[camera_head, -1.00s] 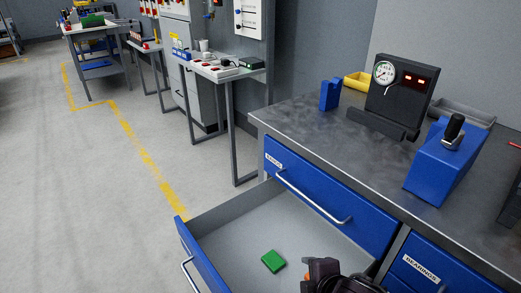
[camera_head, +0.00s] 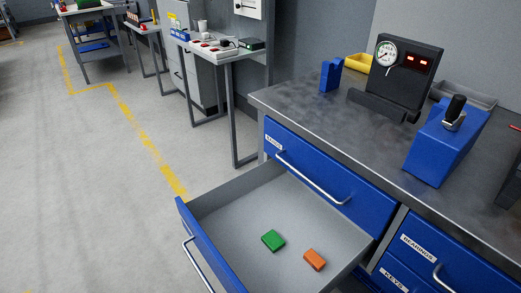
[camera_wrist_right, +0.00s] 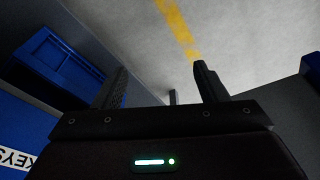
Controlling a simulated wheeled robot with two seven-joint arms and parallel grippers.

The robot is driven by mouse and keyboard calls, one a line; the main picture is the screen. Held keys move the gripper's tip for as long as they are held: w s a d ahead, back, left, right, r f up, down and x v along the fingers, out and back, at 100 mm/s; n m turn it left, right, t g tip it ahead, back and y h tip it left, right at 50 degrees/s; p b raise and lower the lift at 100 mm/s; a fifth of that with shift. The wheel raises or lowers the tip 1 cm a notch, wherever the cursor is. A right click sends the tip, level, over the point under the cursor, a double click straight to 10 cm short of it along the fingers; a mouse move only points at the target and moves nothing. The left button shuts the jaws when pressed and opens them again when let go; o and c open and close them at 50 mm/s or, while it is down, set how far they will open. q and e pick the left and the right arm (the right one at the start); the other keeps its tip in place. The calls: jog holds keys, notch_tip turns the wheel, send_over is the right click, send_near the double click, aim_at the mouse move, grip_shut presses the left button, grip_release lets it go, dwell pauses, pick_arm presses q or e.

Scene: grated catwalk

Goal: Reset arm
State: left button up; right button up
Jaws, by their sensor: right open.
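My right gripper (camera_wrist_right: 160,85) shows in the right wrist view, its two dark fingers apart and nothing between them. Grey floor with a yellow line lies beyond the fingers, and blue drawer fronts are at the left. In the head view no gripper shows. A green block (camera_head: 273,240) and an orange block (camera_head: 314,260) lie apart on the bottom of the open drawer (camera_head: 235,215). My left gripper is in neither view.
The workbench (camera_head: 330,120) holds a gauge box (camera_head: 405,75), a blue block with a black handle (camera_head: 445,145), a small blue holder (camera_head: 331,74) and a yellow bin (camera_head: 358,63). The open drawer juts out into the aisle. Floor (camera_head: 90,190) at the left is clear.

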jog(key=s+f, duration=0.4)
jog(key=f, duration=0.8)
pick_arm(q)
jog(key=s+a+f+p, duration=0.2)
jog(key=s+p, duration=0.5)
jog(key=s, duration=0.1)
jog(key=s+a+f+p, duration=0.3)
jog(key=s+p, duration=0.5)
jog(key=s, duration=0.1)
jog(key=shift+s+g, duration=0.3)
pick_arm(e)
jog(key=s+d+f, duration=0.2)
jog(key=s, duration=0.7)
jog(key=s+d+f+g, duration=0.1)
jog(key=s+d+f, duration=0.1)
jog(key=s, duration=0.7)
jog(key=shift+d+f, duration=0.35)
jog(key=shift+f, duration=0.5)
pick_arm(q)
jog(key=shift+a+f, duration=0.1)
